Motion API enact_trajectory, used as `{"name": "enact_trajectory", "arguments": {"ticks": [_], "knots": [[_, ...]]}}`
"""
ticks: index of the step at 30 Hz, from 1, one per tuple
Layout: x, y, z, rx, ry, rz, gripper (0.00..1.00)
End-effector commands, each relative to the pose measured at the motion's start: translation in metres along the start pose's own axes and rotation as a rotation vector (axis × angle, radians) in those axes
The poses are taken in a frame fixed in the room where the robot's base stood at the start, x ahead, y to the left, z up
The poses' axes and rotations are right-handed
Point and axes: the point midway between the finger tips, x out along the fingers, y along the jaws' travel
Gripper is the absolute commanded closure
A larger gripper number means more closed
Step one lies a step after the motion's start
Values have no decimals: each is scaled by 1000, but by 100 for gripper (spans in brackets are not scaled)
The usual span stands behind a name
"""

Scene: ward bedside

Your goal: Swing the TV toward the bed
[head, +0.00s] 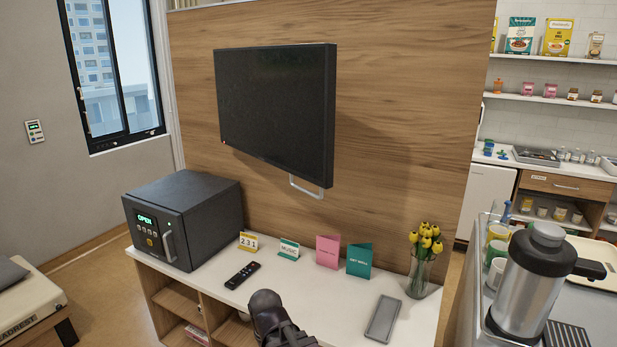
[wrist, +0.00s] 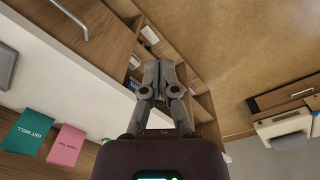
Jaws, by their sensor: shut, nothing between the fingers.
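No whole bed is in view.
The cabinet top (head: 330,300) holds a black safe (head: 185,220), a remote (head: 242,273), several cards, a grey tray (head: 383,319) and a vase of yellow tulips (head: 420,262). A steel flask (head: 535,280) stands on the right counter.

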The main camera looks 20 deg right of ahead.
Motion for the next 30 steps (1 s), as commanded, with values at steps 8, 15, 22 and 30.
{"name": "enact_trajectory", "arguments": {"ticks": [8, 15, 22, 30], "knots": [[-38, 37, -34, -18, 22, 219, 100], [-98, 76, -78, -56, 61, 531, 100], [-172, 104, -123, -100, 106, 841, 100], [-271, 115, -176, -157, 163, 1200, 100]]}}
